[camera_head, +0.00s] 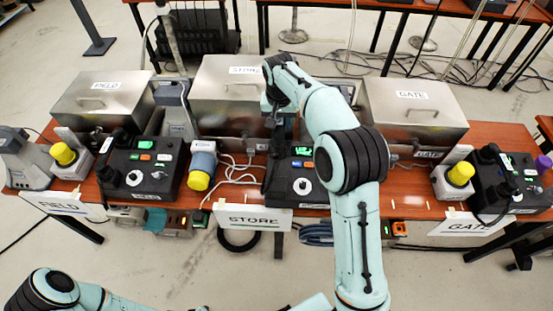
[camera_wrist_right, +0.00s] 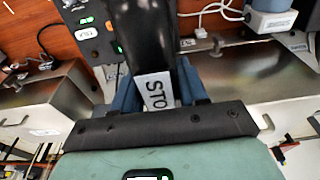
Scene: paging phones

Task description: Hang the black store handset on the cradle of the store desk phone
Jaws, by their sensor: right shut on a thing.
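The store desk phone (camera_head: 296,184) is a black box with a lit green display and a white dial, behind the STORE sign. My right gripper (camera_head: 275,115) reaches down over its back left part, in front of the STORE box. In the right wrist view its blue fingers (camera_wrist_right: 158,88) are shut on the black store handset (camera_wrist_right: 143,38), on a part with a white label reading "STO". The handset runs away from the fingers, beside the phone's panel (camera_wrist_right: 88,30). The arm and gripper hide most of the handset and cradle in the head view, so I cannot tell whether they touch. My left gripper is out of view.
The FIELD phone (camera_head: 140,172) stands to the left and the GATE phone (camera_head: 508,182) to the right. Metal boxes labelled FIELD (camera_head: 104,100), STORE (camera_head: 228,110) and GATE (camera_head: 412,112) line the table's back. A yellow-capped device (camera_head: 201,170) and white cables lie left of the store phone.

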